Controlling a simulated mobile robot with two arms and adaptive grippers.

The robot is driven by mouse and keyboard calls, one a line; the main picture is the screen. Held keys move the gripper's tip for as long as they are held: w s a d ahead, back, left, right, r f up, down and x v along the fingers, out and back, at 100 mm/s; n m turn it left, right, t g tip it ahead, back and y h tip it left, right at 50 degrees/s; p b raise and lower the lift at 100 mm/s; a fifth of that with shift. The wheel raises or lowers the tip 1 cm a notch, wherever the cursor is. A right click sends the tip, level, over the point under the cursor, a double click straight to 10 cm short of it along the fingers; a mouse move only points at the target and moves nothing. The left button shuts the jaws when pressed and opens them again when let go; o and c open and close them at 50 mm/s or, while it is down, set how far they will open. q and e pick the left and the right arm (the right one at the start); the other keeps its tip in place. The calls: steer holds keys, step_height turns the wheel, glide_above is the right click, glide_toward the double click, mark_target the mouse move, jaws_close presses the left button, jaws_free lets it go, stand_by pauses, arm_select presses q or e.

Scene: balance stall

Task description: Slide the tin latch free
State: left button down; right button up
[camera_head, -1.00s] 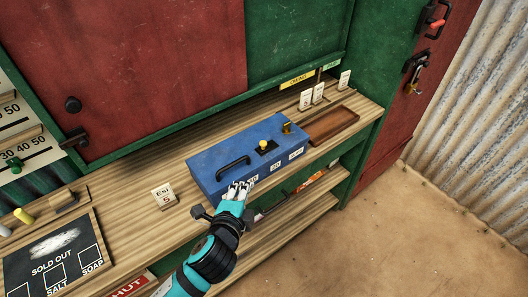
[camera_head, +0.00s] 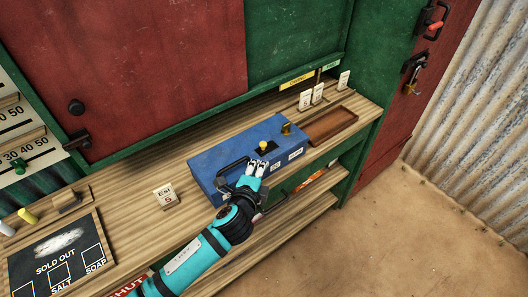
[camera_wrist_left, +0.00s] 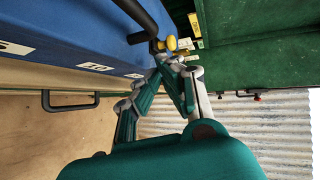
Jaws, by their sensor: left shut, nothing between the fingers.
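The blue tin (camera_head: 225,163) sits on the wooden counter. On its top are a black handle (camera_head: 231,164), a yellow knob (camera_head: 263,145) in a dark slot, and a brass piece (camera_head: 286,128) near the far right end. White labels run along its front. My left gripper (camera_head: 257,167) is shut and empty at the tin's front top edge, just short of the knob, and hides part of the front. In the left wrist view, its fingertips (camera_wrist_left: 170,60) appear close below the yellow knob (camera_wrist_left: 171,43). I cannot tell whether they touch it.
A brown wooden tray (camera_head: 331,124) lies right of the tin. White tags (camera_head: 317,93) stand behind it. A small tag block (camera_head: 165,195) stands left of the tin, with bare counter between. A lower shelf (camera_head: 283,215) runs beneath. Green and red panels rise behind.

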mark_target(272, 157)
arm_select(q)
steer(key=shift+r+p+x, duration=0.15)
steer(key=shift+p+x, duration=0.05)
steer(key=shift+x, duration=0.7)
steer(key=shift+r+p+x, duration=0.15)
steer(key=shift+r+x, duration=0.05)
steer(key=shift+x, duration=0.7)
steer(key=shift+r+p+x, duration=0.15)
steer(key=shift+p+x, duration=0.05)
steer(key=shift+x, duration=0.7)
steer(key=shift+w+d, duration=0.1)
steer(key=shift+w, duration=0.05)
steer(key=shift+w+d+b, duration=0.75)
steer(key=shift+w+d, duration=0.1)
steer(key=shift+d, duration=0.35)
steer(key=shift+w+d, duration=0.15)
steer(key=shift+d, duration=0.05)
steer(key=shift+a, duration=0.2)
